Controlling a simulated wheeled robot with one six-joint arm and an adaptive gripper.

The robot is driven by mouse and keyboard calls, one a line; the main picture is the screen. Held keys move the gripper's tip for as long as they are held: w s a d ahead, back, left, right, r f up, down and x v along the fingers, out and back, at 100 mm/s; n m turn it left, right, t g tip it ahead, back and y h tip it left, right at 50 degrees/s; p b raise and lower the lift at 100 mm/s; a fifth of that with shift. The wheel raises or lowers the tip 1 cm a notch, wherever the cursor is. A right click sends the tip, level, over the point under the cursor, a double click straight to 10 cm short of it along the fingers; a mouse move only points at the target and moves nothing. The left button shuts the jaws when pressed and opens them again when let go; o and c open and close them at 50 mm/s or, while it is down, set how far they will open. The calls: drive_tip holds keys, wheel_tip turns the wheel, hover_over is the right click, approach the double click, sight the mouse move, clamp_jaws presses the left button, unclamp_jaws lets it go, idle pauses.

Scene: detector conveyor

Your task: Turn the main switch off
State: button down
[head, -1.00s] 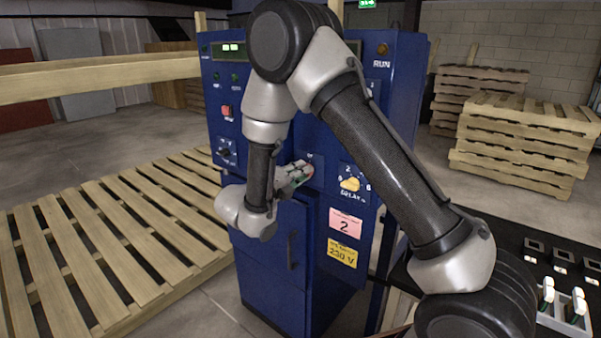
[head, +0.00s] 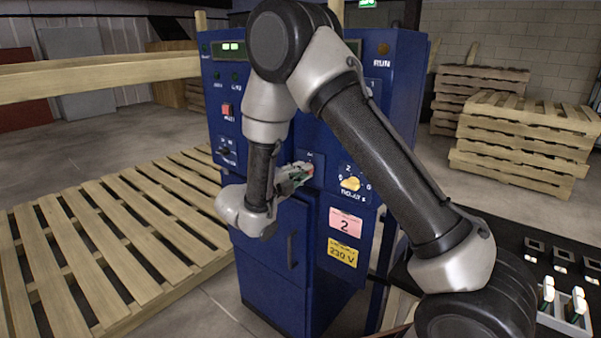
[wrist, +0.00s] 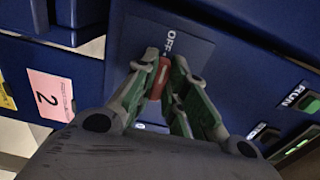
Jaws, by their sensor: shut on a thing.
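The main switch is a red handle (wrist: 159,80) on a dark blue plate with the word OFF beside it in the wrist view. My gripper (wrist: 164,74) has its green and grey fingers closed on this handle, one on each side. The handle's white mark points roughly towards the OFF label (wrist: 171,41). In the head view my gripper (head: 300,171) meets the front of the blue cabinet (head: 262,270) near its middle. There the handle is mostly hidden by the fingers, so its angle cannot be read.
A yellow knob (head: 350,184) is just right of my gripper. A red button (head: 227,111) and a dark selector (head: 226,151) are on the cabinet's left. A wooden pallet (head: 120,240) lies left; stacked pallets (head: 525,145) stand right.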

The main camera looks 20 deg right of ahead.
drive_tip(key=c, duration=1.5)
unclamp_jaws()
drive_tip(key=shift+o, duration=0.2)
drive_tip(key=v, duration=1.2)
